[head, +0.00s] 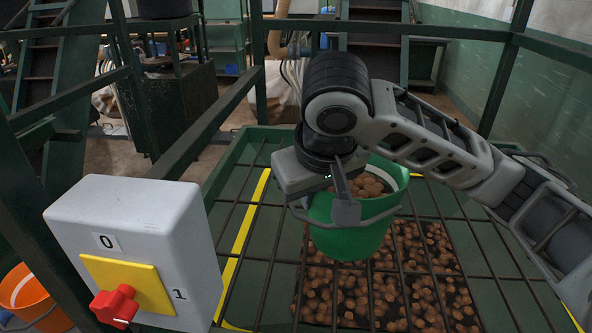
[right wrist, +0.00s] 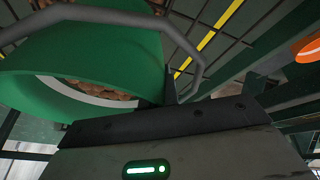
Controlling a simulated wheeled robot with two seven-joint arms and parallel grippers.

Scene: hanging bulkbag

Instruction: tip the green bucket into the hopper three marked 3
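The green bucket (head: 350,238) hangs over the grating of a green hopper (head: 228,185), roughly upright and holding brown lumps (head: 368,186). Its grey handle lies against its near side. My right gripper (head: 344,190) is at the bucket's near-left rim and appears shut on it; the exact contact is partly hidden. In the right wrist view the bucket (right wrist: 120,50) fills the upper left, with lumps inside and the handle arching across. Brown lumps (head: 330,295) also lie under the hopper's bars. No number 3 shows on the hopper. My left gripper is out of view.
A grey switch box (head: 140,215) with a red knob (head: 115,305) on a yellow plate stands at the front left. An orange bucket (head: 30,292) is at the lower left. Green frame rails (head: 205,125) surround the hopper; stairs stand behind.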

